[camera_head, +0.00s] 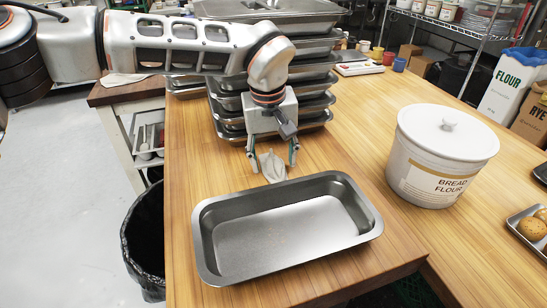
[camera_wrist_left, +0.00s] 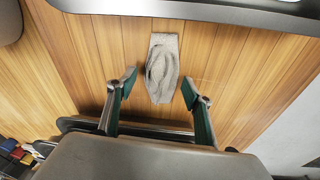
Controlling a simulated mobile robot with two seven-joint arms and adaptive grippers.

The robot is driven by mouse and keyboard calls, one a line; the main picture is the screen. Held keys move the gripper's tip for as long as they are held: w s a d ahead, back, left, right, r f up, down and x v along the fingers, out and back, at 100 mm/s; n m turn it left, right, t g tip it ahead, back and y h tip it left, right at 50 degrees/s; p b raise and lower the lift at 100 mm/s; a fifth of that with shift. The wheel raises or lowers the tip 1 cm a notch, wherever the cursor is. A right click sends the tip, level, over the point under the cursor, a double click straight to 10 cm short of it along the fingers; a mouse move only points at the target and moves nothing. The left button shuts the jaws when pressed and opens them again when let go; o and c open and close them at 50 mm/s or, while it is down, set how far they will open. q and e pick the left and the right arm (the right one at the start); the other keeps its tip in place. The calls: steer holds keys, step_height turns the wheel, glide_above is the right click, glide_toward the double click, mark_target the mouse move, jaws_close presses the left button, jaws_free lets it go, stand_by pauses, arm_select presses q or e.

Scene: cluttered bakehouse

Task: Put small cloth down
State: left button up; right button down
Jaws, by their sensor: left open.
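The small cloth (camera_head: 272,167) is light grey and crumpled. It lies on the wooden table just behind the metal pan's far rim, and it also shows in the left wrist view (camera_wrist_left: 162,66) as a folded strip on the boards. My left gripper (camera_head: 274,160) points down over it from behind. Its two fingers are spread, one on each side of the cloth, and in the left wrist view the gripper (camera_wrist_left: 159,84) shows a clear gap between each fingertip and the cloth. My right gripper is not in view.
A deep metal pan (camera_head: 205,232) sits in front of the cloth. Stacked metal trays (camera_head: 318,103) stand close behind the gripper. A white bread flour tub (camera_head: 405,170) stands to the right. Bare table (camera_head: 345,150) lies between the cloth and the tub.

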mark_target(271, 161)
arm_select(q)
steer(key=shift+r, duration=0.1)
steer(key=shift+r, duration=0.25)
step_height(271, 161, up, 12)
steer(key=s+p, duration=0.1)
steer(key=shift+s+a+f, duration=0.25)
steer(key=shift+s+a, duration=0.1)
